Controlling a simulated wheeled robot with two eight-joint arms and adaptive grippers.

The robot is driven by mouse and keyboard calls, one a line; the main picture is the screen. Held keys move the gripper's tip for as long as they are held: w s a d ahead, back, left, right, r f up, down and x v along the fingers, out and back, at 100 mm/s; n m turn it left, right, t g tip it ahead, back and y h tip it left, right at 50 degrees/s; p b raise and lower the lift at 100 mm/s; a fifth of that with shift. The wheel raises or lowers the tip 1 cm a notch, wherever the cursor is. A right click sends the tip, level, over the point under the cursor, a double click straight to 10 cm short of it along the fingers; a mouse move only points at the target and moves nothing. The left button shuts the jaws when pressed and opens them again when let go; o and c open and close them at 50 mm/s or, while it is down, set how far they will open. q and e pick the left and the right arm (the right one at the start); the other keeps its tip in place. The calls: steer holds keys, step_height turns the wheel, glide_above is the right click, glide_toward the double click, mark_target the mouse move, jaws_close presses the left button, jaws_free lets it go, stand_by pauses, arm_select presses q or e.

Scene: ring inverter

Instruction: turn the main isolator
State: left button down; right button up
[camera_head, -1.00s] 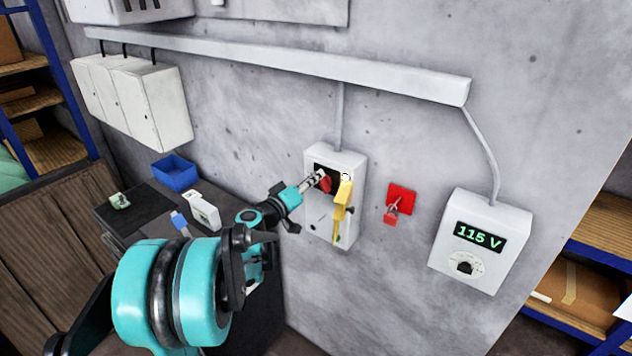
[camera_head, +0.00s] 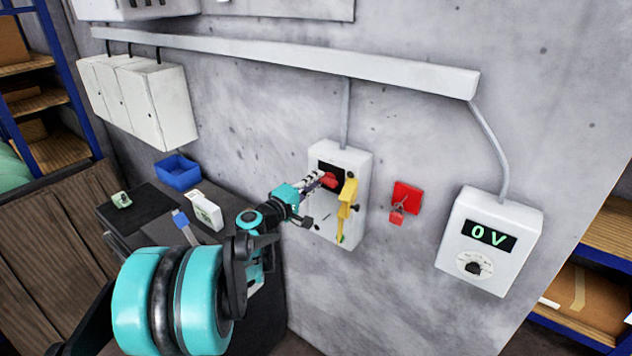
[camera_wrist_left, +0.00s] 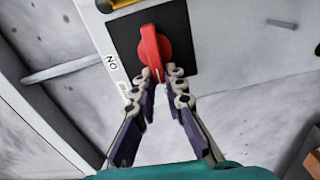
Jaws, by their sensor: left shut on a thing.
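The main isolator is a white box (camera_head: 354,158) on the grey wall, with a red rotary handle (camera_head: 331,180) on a black plate. In the left wrist view the red handle (camera_wrist_left: 151,50) stands nearly upright in the picture on its black square plate (camera_wrist_left: 181,38). An "ON" label is left of the plate; a second label below it is too small to read. My left gripper (camera_head: 320,178) reaches the handle from the left. Its fingertips (camera_wrist_left: 159,76) are shut on the handle's lower end. My right gripper is not in view.
A yellow lever (camera_head: 346,208) sits on the box's right side, close to the fingers. Right of it are a red wall tag or lock (camera_head: 403,200) and a meter (camera_head: 503,208) reading 0 V. A blue bin (camera_head: 178,174) stands on the dark bench at left.

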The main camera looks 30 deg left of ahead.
arm_select(q)
steer(key=shift+f+n, duration=0.15)
steer(key=shift+n, duration=0.25)
steer(key=c, duration=1.6)
jaws_free()
steer(key=s, duration=0.8)
steer(key=s+a, duration=0.1)
steer(key=s, duration=0.3)
